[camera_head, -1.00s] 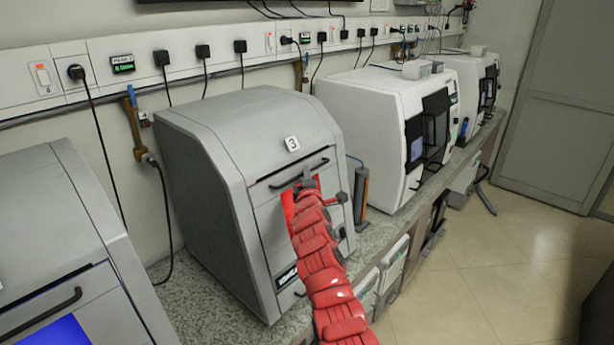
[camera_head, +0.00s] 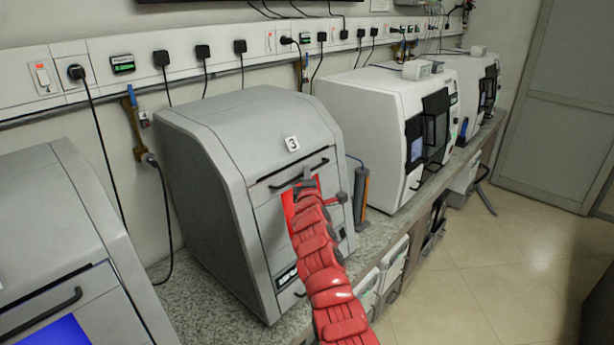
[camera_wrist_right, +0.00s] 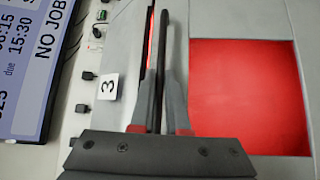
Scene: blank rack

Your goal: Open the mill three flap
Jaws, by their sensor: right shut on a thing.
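Mill three (camera_head: 225,150) is the grey bench machine with a "3" label (camera_head: 292,143); the label also shows in the wrist view (camera_wrist_right: 108,87). Its front flap (camera_head: 268,192) has a dark bar handle (camera_head: 320,164) along the upper part. My right gripper (camera_head: 306,179) is at this handle, and my red arm covers much of the front. In the wrist view, the gripper's two fingers (camera_wrist_right: 161,95) lie on either side of the handle bar (camera_wrist_right: 164,35). A thin red strip shows beside the bar; I cannot tell if it is a gap. My left gripper is not in view.
A red screen (camera_wrist_right: 250,95) is on the mill's front. Another grey machine (camera_head: 55,215) stands at the near left, white machines (camera_head: 385,125) to the right. The floor (camera_head: 480,280) at the right is clear.

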